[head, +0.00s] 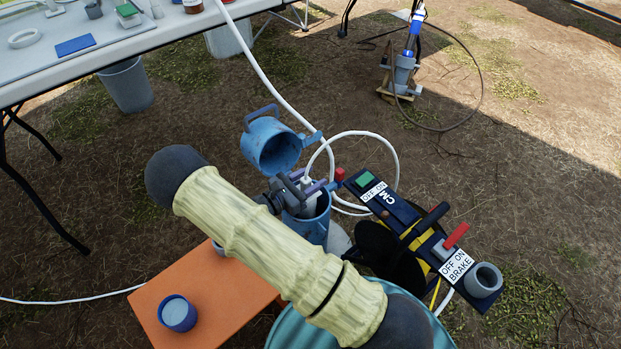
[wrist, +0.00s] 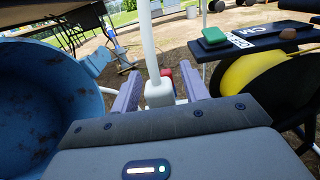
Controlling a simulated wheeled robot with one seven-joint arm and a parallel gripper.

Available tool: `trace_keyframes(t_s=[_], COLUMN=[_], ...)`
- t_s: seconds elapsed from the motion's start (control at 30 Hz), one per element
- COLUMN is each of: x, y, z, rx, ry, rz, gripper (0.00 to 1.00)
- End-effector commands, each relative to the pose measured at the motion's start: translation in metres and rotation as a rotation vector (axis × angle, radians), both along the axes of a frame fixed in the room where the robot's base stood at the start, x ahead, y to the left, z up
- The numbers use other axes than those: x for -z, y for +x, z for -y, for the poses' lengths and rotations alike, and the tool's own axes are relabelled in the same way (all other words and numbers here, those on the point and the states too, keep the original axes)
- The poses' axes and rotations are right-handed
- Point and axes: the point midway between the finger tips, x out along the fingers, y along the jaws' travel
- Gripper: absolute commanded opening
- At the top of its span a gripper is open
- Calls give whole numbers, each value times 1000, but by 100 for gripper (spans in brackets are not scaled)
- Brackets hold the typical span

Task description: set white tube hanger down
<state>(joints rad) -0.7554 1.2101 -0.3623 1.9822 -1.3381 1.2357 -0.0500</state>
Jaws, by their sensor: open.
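The white tube hanger (wrist: 158,93) is a small white block with a white tube rising from it, seen between the fingers in the wrist view. It also shows in the head view (head: 306,180), at the mouth of the blue well casing (head: 313,228). My gripper (wrist: 160,72) is open, with a purple-grey finger on each side of the hanger and a visible gap to it. In the head view my gripper (head: 308,192) is at the casing's top, partly hidden by my arm. How the hanger rests on the casing is hidden.
The casing's hinged blue lid (head: 272,146) stands open, close on the gripper's left. A reel with a dark control panel (head: 395,205) stands close on the right. An orange stand (head: 203,310) holds a blue cup (head: 178,313). A table (head: 150,38) is at upper left.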

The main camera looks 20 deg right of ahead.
Motion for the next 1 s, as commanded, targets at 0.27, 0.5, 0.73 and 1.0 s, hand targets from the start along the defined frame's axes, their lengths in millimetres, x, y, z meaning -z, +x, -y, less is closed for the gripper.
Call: trace_keyframes(t_s=[0.27, 0.5, 0.73, 1.0], x=[-4, -4, -2, -1], y=[-12, -30, -44, -46], z=[-30, -75, -106, -111], rx=[-4, -4, 0, 1], ry=[1, 1, 1, 0], rz=[-1, -1, -1, -1], gripper=[45, 45, 45, 45])
